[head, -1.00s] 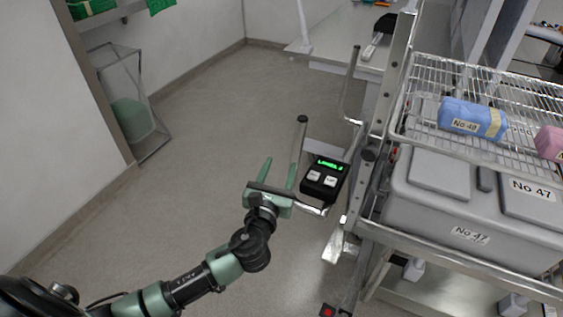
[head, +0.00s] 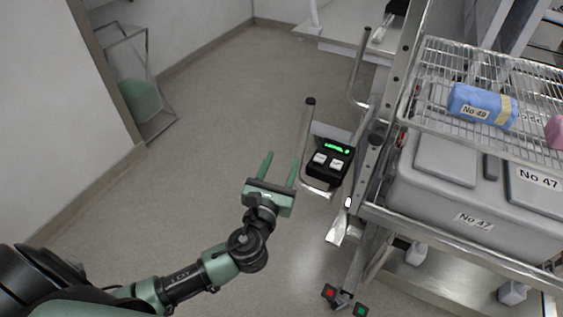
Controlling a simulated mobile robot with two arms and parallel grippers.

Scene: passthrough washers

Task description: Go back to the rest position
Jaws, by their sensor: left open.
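My left gripper (head: 279,170) is open and empty, with its two green fingers pointing up and away in the head view. It hangs over bare floor, left of the cart's black control box (head: 329,162) and its handle bar (head: 306,130), with a small gap between. The control box has a lit green display and two white buttons. My right gripper is not in the picture.
A metal cart stands at the right. Its wire shelf (head: 440,95) bears a blue roll (head: 480,106) and a pink one (head: 556,132), above a grey bin (head: 435,203). Red (head: 329,292) and green (head: 361,310) pedals sit low. The floor (head: 215,120) at left is clear.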

